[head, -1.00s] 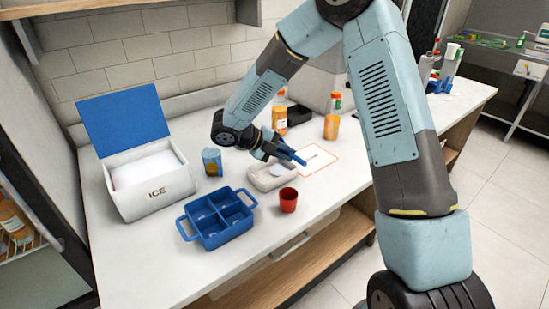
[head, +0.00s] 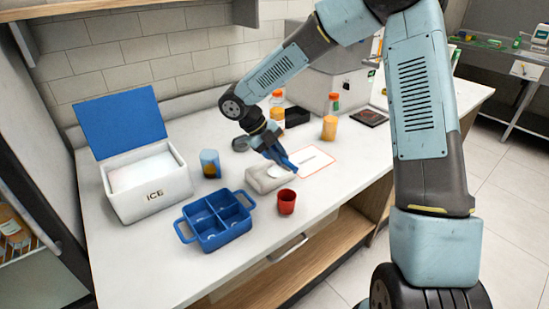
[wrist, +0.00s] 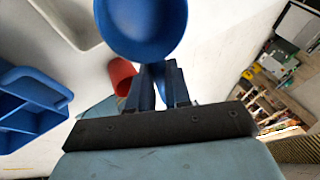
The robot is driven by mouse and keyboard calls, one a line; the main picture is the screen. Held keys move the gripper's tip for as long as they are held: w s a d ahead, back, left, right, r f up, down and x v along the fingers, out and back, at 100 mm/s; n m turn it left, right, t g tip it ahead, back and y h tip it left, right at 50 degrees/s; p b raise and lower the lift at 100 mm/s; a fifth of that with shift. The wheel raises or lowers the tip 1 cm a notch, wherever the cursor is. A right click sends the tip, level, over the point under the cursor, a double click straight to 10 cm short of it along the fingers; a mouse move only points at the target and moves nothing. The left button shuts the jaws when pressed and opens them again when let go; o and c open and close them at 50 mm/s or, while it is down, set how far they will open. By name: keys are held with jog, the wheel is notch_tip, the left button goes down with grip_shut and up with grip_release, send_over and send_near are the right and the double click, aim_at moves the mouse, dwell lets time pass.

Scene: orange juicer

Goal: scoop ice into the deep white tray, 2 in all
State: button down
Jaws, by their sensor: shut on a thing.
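My gripper (head: 268,146) is shut on a blue scoop (head: 283,159), above the back right edge of the deep white tray (head: 262,184). In the wrist view, the scoop's round bowl (wrist: 140,25) is beyond my fingers (wrist: 160,88); I see no ice in it. The tray's corner (wrist: 80,38) shows at the upper left there. A pale round patch lies at the tray in the head view; I cannot tell whether it is ice. The white ice box (head: 150,195), marked ICE, stands at the left with its blue lid (head: 122,120) raised and pale contents inside.
A blue divided container (head: 215,236) stands in front of the tray, and a red cup (head: 287,202) at its front right. A blue-topped glass (head: 210,164) stands between box and tray.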

jog(key=shift+w+d+r+g+y, duration=0.15)
jog(key=shift+g+y, duration=0.2)
jog(key=shift+y, duration=0.2)
jog(key=shift+w+d+r+g+y, duration=0.15)
jog(key=shift+g+y, duration=0.2)
jog(key=shift+y, duration=0.2)
jog(key=shift+r+n, duration=0.15)
jog(key=shift+n, duration=0.15)
jog(key=shift+s+r, duration=0.1)
jog(key=shift+r, duration=2.2)
jog(key=shift+s+a, duration=0.1)
